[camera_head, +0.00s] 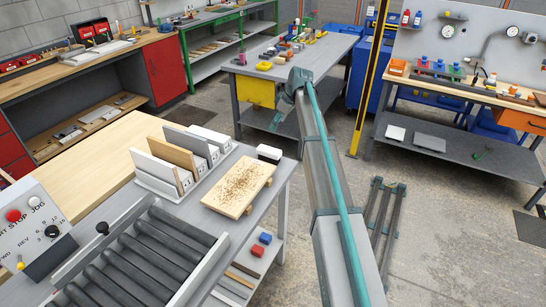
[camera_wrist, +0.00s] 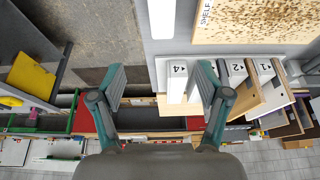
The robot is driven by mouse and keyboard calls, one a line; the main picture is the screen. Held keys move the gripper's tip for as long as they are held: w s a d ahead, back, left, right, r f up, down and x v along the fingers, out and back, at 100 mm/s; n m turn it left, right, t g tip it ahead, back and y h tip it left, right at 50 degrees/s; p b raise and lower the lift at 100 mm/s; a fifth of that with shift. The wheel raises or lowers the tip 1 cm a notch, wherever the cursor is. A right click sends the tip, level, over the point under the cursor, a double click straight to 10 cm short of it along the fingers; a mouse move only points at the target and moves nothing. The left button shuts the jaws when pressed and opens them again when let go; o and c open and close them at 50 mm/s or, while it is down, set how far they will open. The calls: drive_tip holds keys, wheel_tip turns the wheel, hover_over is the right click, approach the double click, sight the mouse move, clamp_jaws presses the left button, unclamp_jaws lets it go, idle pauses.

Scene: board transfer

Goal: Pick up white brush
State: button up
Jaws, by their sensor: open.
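A small white block-shaped item with a dark part (camera_head: 269,153), which looks like the white brush, lies on the grey bench beside the far corner of the chip-covered board (camera_head: 241,187). In the wrist view a plain white shape at the top edge (camera_wrist: 162,18), cut off by the frame, appears to be the same item. My gripper (camera_wrist: 160,80) has its two teal fingers wide apart with nothing between them.
A rack of upright boards (camera_head: 178,160) with numbered white blocks stands left of the chip-covered board. A roller conveyor (camera_head: 140,262) is in front. Another bench (camera_head: 300,58) with a yellow bin (camera_head: 256,91) stands behind.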

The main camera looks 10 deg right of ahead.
drive_tip(key=b, duration=0.5)
approach(270, 149)
drive_tip(key=shift+w+a, duration=0.1)
drive_tip(key=shift+w, duration=0.1)
drive_tip(key=p+x, duration=0.2)
drive_tip(key=x, duration=0.3)
drive_tip(key=shift+f, duration=0.1)
drive_tip(key=shift+p+x, duration=1.3)
drive_tip(key=shift+x, duration=0.95)
drive_tip(key=shift+s+a+f, duration=0.1)
drive_tip(key=shift+a+f, duration=0.1)
drive_tip(key=shift+f, duration=0.35)
drive_tip(key=shift+f, duration=0.25)
drive_tip(key=c, duration=1.3)
drive_tip(key=shift+r, duration=0.2)
